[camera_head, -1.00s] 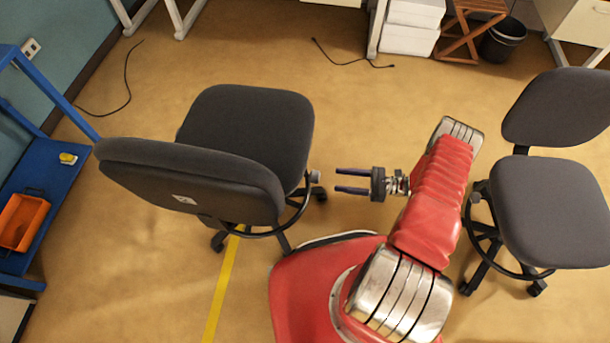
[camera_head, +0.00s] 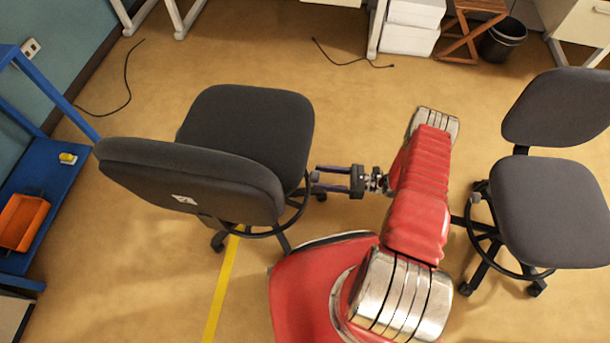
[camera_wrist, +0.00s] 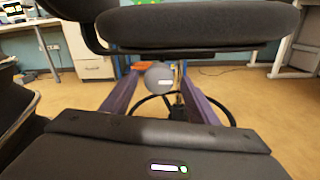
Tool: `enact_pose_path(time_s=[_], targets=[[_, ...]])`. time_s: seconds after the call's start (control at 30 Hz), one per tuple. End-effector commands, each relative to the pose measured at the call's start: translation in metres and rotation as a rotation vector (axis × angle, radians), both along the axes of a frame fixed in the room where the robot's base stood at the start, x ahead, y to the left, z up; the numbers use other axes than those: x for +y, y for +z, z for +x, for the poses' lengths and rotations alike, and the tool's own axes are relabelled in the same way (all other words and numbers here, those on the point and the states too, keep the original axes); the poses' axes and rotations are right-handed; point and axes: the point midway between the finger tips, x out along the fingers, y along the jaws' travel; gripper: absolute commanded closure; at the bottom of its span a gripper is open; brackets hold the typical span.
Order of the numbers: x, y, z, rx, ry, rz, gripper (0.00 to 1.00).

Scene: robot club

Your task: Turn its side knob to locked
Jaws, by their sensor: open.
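The left office chair (camera_head: 245,125) has a dark grey seat and a backrest with a small white label. Its side knob is a round grey knob with a white mark (camera_wrist: 158,77), seen below the seat edge in the wrist view. The mark lies about level. In the head view the knob (camera_head: 314,176) shows at the chair's right side. My gripper (camera_head: 333,180) is open, its two fingers pointing left at the chair. In the wrist view the knob appears between the finger ends (camera_wrist: 160,90); I cannot tell whether they touch it.
A second grey office chair (camera_head: 548,215) stands close at the right of my arm. A blue shelf (camera_head: 60,165) with an orange bin (camera_head: 22,222) is at the left. Black cables (camera_head: 345,60) lie on the floor. Open floor lies beyond the arm.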

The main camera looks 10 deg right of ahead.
Motion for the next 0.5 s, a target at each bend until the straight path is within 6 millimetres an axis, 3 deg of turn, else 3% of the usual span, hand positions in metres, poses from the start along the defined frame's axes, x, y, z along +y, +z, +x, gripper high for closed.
enact_pose_path(time_s=[0.3, 0.5], targets=[[0.042, 0.000, 0.015, 0.000, 0.003, 0.000, 0.46], [0.057, 0.000, 0.021, 0.001, 0.001, 0.001, 0.46]])
